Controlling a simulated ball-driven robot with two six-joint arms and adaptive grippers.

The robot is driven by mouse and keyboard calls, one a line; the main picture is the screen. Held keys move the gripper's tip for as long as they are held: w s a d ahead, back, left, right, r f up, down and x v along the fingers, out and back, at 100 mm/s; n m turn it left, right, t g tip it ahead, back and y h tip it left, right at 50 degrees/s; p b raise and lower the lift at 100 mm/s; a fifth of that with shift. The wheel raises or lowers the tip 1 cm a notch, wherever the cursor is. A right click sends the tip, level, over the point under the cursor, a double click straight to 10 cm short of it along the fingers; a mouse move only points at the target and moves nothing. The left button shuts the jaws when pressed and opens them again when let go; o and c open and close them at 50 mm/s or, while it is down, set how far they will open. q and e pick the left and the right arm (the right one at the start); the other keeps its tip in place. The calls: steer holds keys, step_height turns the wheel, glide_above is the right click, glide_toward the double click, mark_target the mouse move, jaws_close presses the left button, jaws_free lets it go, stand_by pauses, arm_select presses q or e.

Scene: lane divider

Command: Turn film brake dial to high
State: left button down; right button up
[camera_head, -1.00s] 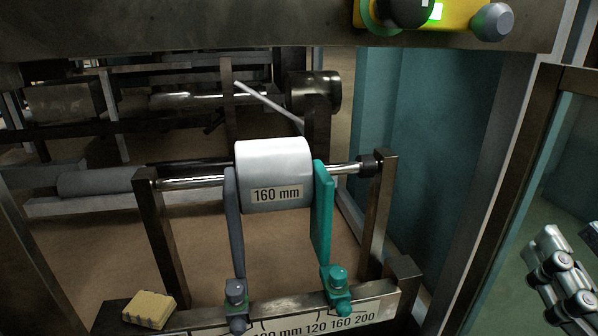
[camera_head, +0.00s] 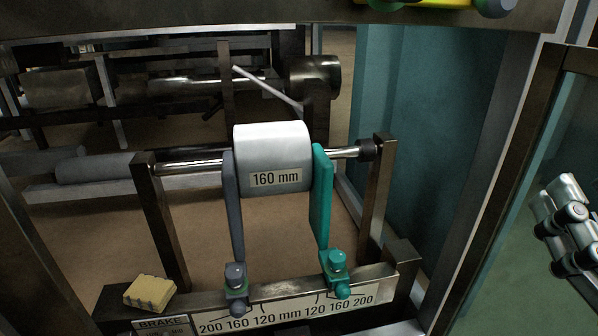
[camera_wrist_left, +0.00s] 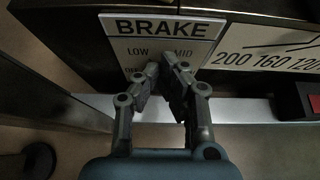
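In the left wrist view a white plate (camera_wrist_left: 120,42) reads BRAKE, with LOW and MID below. Another label at its lower left is partly covered. No dial shows; my gripper hides the plate's lower middle. My left gripper (camera_wrist_left: 163,68) is in front of the plate, its fingertips close together over the area between and below LOW and MID. I cannot tell whether the dial is between them. In the head view the plate's top (camera_head: 160,324) shows at the bottom edge. My right gripper (camera_head: 556,195) is at the right edge, away from the plate; its opening is unclear.
A white roll (camera_head: 272,150) marked 160 mm sits on a shaft between a grey guide (camera_head: 232,200) and a teal guide (camera_head: 321,205). A numbered scale (camera_head: 285,312) and a yellow sponge-like block (camera_head: 150,292) are by the plate. A red button (camera_wrist_left: 313,103) is at the wrist view's right.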

arm_select(q)
steer(key=shift+w+d+f+b, duration=0.1)
steer(key=shift+d+b, duration=0.25)
steer(key=shift+d, duration=0.2)
arm_select(e)
steer(key=shift+s+a+r+n+t+y, duration=0.15)
steer(key=shift+r+n+t+y, duration=0.25)
steer(key=shift+r, duration=0.5)
steer(key=shift+s+a+r+n+t+y, duration=0.1)
steer(key=shift+s+r+n+t+y, duration=0.1)
steer(key=shift+r+t+y, duration=0.5)
steer(key=shift+r, duration=0.4)
steer(key=shift+r, duration=0.15)
arm_select(q)
steer(key=shift+d, duration=0.15)
arm_select(e)
steer(key=shift+s+a+r+n, duration=0.15)
steer(key=shift+r+n, duration=0.15)
steer(key=shift+r, duration=0.45)
steer(key=shift+f, duration=0.1)
arm_select(q)
steer(key=shift+d+r, duration=0.15)
steer(key=shift+r, duration=0.2)
steer(key=s+d+b, duration=0.1)
steer(key=s+b, duration=0.1)
steer(key=s, duration=0.4)
steer(key=shift+d, duration=0.2)
arm_select(e)
steer(key=shift+f, duration=1.2)
